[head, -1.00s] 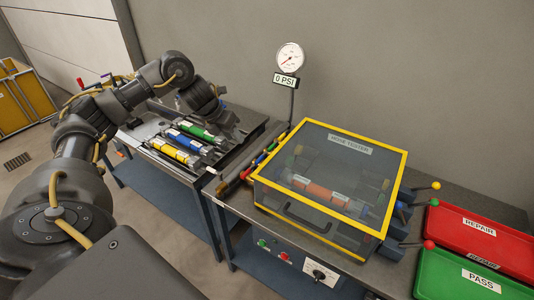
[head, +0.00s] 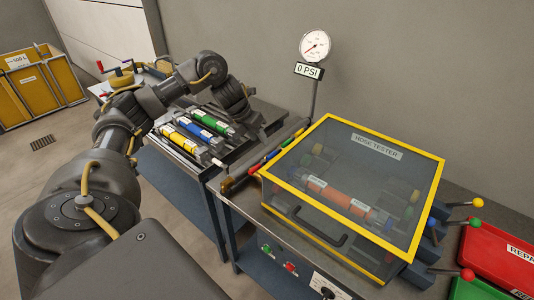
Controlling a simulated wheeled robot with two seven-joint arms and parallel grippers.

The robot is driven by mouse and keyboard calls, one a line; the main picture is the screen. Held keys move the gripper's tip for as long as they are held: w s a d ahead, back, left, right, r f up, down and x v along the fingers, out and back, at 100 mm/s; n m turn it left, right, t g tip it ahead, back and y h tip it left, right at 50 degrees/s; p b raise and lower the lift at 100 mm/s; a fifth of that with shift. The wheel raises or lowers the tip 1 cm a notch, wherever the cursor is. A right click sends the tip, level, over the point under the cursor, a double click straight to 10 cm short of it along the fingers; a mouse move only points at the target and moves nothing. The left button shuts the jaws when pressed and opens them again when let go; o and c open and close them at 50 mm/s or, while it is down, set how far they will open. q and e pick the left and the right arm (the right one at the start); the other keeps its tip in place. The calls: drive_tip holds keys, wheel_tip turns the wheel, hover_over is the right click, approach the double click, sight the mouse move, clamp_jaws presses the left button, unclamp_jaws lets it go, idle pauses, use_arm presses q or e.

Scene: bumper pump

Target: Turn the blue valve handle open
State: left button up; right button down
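Dark blue valve blocks (head: 411,275) line the right side of the hose tester (head: 290,214). Levers with a yellow knob (head: 477,204), a green knob (head: 475,221) and a red knob (head: 467,273) stick out to the right there. A small blue spot (head: 432,222) beside the tester's frame may be the blue handle; its position is hard to read. My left gripper (head: 250,122) is over the far right part of the left bench's rack, far from these levers. Its fingers are too dark to tell open from shut. My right gripper is out of view.
The tester's clear lid with a yellow frame is closed over an orange hose part (head: 336,197). Yellow, blue and green cylinders lie on the rack (head: 185,150). The gauge (head: 314,45) reads 0 PSI. A red tray (head: 497,262) stands at right.

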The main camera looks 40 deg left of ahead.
sight(270, 155)
use_arm(q)
drive_tip(key=x, duration=0.7)
drive_tip(key=shift+b, duration=0.3)
drive_tip(key=shift+p+x, duration=0.3)
drive_tip(key=shift+x, duration=0.85)
drive_tip(key=shift+c, duration=0.4)
clamp_jaws()
